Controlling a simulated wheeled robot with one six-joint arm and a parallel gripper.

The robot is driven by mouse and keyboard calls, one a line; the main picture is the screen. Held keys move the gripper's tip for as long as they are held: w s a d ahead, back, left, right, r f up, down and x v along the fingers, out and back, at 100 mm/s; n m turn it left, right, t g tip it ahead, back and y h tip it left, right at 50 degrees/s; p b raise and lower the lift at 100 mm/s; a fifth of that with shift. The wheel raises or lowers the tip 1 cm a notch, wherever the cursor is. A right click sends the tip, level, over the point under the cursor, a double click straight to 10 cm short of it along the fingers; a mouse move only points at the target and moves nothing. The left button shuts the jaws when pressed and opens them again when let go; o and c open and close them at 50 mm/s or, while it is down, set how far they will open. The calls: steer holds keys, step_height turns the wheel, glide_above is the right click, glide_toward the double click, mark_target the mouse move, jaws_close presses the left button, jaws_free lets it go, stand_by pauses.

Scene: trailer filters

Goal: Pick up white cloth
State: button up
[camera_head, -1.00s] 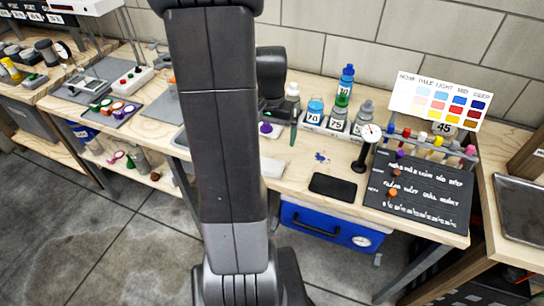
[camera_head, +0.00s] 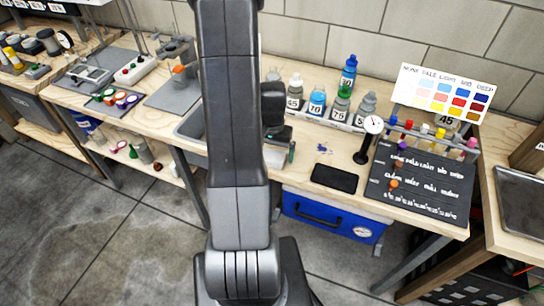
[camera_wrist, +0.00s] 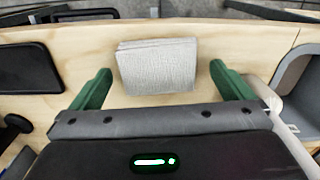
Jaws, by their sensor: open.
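The white cloth (camera_wrist: 157,66) is a folded, light grey-white square lying flat on the wooden bench top in the wrist view. My gripper (camera_wrist: 160,84) is open, with its two green fingers on either side of the cloth and a gap between each finger and the cloth's edges. The cloth's near edge is close to the gripper body. In the head view the cloth is hidden behind my arm, and only a bit of my gripper (camera_head: 291,151) shows beside it.
A black flat pad (camera_head: 334,178) lies to the right on the bench (camera_head: 300,174). A dial gauge on a stand (camera_head: 368,139), several bottles (camera_head: 317,102) and a dark lettered board (camera_head: 419,185) stand beyond.

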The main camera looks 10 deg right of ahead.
mark_target(272, 155)
steer(key=shift+f, duration=0.45)
steer(key=c, duration=1)
steer(key=shift+r, duration=0.15)
step_height(272, 155, up, 10)
steer(key=shift+f, duration=0.1)
steer(key=o, duration=0.3)
steer(key=shift+c, duration=1.1)
steer(key=shift+d, duration=0.1)
